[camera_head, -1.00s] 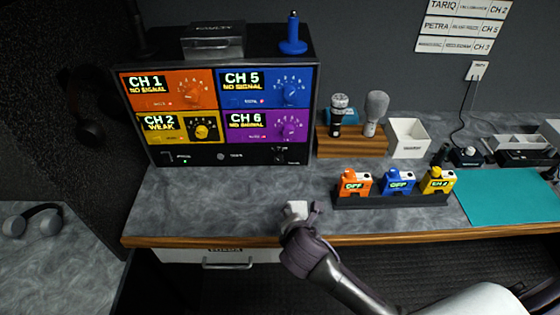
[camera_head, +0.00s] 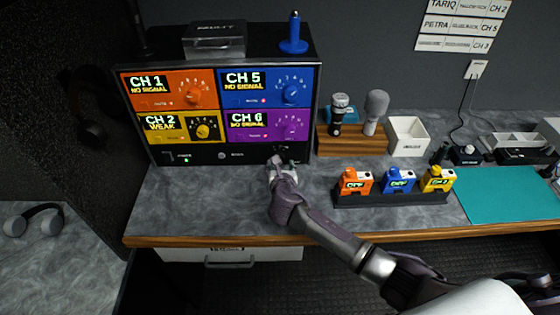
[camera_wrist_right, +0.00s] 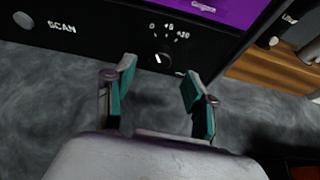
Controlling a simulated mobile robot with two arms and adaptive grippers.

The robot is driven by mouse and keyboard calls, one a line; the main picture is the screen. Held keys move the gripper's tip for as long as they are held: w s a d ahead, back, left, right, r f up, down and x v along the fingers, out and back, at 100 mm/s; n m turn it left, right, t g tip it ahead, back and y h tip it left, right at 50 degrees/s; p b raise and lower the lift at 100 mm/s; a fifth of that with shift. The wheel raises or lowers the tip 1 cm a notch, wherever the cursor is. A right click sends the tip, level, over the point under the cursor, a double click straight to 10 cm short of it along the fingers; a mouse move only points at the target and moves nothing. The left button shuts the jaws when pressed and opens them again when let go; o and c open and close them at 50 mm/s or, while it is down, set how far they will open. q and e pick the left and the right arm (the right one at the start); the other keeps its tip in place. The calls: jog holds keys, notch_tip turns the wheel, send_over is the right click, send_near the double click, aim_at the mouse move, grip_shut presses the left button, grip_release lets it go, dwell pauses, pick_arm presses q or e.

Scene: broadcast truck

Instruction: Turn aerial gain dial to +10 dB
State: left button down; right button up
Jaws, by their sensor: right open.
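The aerial gain dial (camera_wrist_right: 158,60) is a small black knob with a white pointer mark on the black lower strip of the receiver rack (camera_head: 203,155). Its scale reads 0, +5 and +10; the pointer looks tilted up-left, toward the 0 side. In the head view the dial (camera_head: 281,148) is small, at the strip's right end. My right gripper (camera_wrist_right: 158,72) is open and empty, its two teal-padded fingers on either side of the dial in the picture, apparently short of the panel. In the head view my right gripper (camera_head: 282,168) is just below the dial. My left gripper is not in view.
The rack carries orange, blue, yellow and purple channel panels, with a clear-lidded box (camera_head: 215,40) and a blue knobbed stand (camera_head: 294,38) on top. A wooden microphone stand (camera_head: 350,146) is right of it. Several coloured packs sit in a black holder (camera_head: 392,198). The counter's left front is clear.

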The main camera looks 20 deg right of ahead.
jog(key=shift+x, duration=1.8)
grip_shut()
